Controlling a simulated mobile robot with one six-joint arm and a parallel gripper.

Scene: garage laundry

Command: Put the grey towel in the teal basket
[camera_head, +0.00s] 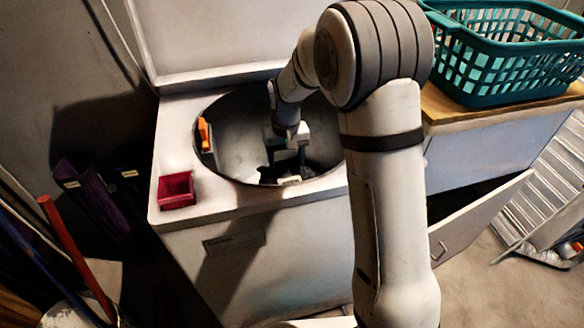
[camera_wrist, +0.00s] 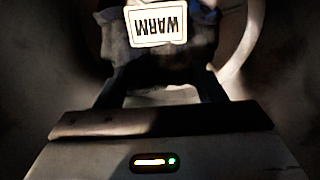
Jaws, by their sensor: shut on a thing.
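My gripper (camera_head: 287,164) is inside the round opening of the white top-loading washer (camera_head: 240,225). In the wrist view my gripper (camera_wrist: 160,82) is shut on a dark grey-blue cloth (camera_wrist: 127,50). The light is dim, and I cannot tell whether this cloth is the grey towel. In the head view only a little of the cloth shows, low in the drum. The teal basket (camera_head: 480,90) stands at the upper right on a wooden top; no cloth shows in it.
The washer's raised lid (camera_head: 205,40) is behind the opening. A small red box (camera_head: 176,190) sits on its left rim, and an orange item (camera_head: 204,134) is at the opening's left edge. An open cabinet door (camera_head: 480,225) juts out at the lower right.

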